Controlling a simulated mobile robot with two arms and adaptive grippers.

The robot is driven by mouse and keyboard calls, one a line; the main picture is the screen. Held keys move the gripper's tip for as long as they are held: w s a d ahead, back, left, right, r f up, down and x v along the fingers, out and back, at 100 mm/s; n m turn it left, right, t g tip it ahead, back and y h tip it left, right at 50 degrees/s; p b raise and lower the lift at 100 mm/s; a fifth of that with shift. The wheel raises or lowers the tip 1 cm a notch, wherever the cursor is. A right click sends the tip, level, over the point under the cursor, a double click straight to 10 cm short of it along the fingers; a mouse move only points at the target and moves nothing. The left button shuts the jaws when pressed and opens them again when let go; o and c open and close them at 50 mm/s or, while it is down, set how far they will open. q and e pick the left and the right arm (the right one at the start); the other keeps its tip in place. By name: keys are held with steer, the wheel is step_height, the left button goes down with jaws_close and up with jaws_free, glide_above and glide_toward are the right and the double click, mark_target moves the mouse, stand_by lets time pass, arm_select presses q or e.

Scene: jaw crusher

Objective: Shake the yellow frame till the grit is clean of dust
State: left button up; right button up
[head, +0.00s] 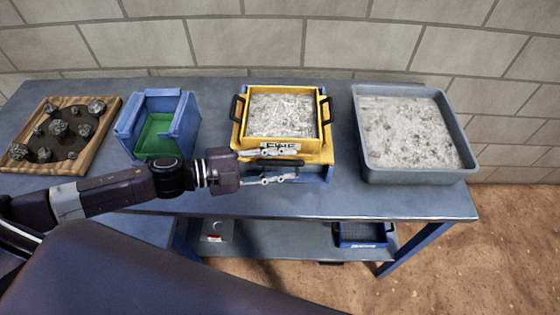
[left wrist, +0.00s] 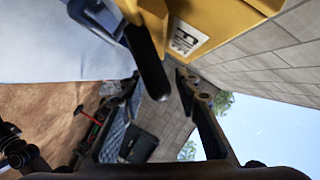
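In the left wrist view the yellow front (left wrist: 205,15) and the handle (left wrist: 147,62) are close, with an open finger to the right. My right gripper is out of view.
A grey tray (head: 360,150) of pale dusty material stands at the right. A blue bin (head: 128,130) with a green inside and a wooden tray (head: 103,135) of dark rocks are at the left. A blue crate (head: 361,236) is on the lower shelf. A block wall runs behind the bench.

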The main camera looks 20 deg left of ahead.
arm_select(q)
steer(key=shift+a, duration=0.15)
steer(key=v, duration=0.7)
steer(key=shift+s+a, duration=0.25)
steer(key=shift+s, duration=0.1)
steer(key=shift+v, duration=1.95)
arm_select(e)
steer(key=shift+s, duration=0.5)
arm_select(q)
steer(key=shift+r, duration=0.2)
steer(key=shift+w, duration=0.1)
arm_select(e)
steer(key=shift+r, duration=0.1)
